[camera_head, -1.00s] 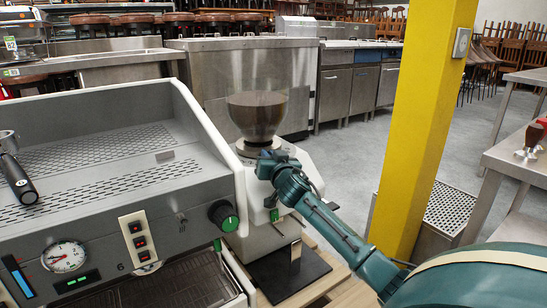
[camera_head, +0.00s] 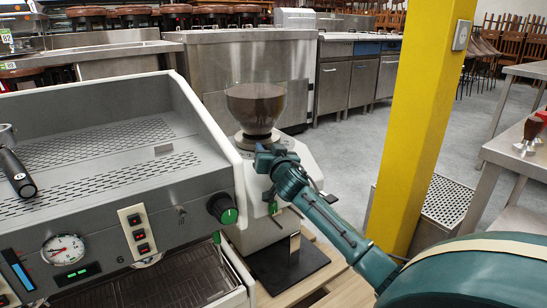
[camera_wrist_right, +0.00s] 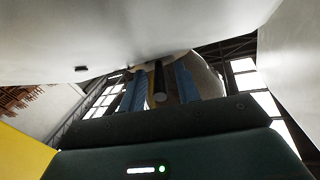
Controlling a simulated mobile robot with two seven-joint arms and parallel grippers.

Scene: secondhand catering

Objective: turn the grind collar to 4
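The grinder (camera_head: 283,166) is a pale body with a clear hopper (camera_head: 255,108) of dark beans on top. Its grey collar (camera_head: 257,141) sits under the hopper; I cannot read any numbers on it. My right gripper (camera_head: 267,157) is at the front of the grinder, just below the collar. In the right wrist view, the two blue fingers of my right gripper (camera_wrist_right: 160,90) stand apart, with a dark round-ended rod (camera_wrist_right: 159,84) between them. Gaps show on both sides of the rod. The fingertips are hidden in the head view. My left gripper is not in view.
The espresso machine (camera_head: 80,133) stands close on the left, with a green-marked knob (camera_head: 223,208) and a portafilter (camera_head: 16,172) on top. A yellow pillar (camera_head: 418,125) stands to the right, behind my right arm. A dark mat (camera_head: 290,268) lies under the grinder's front.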

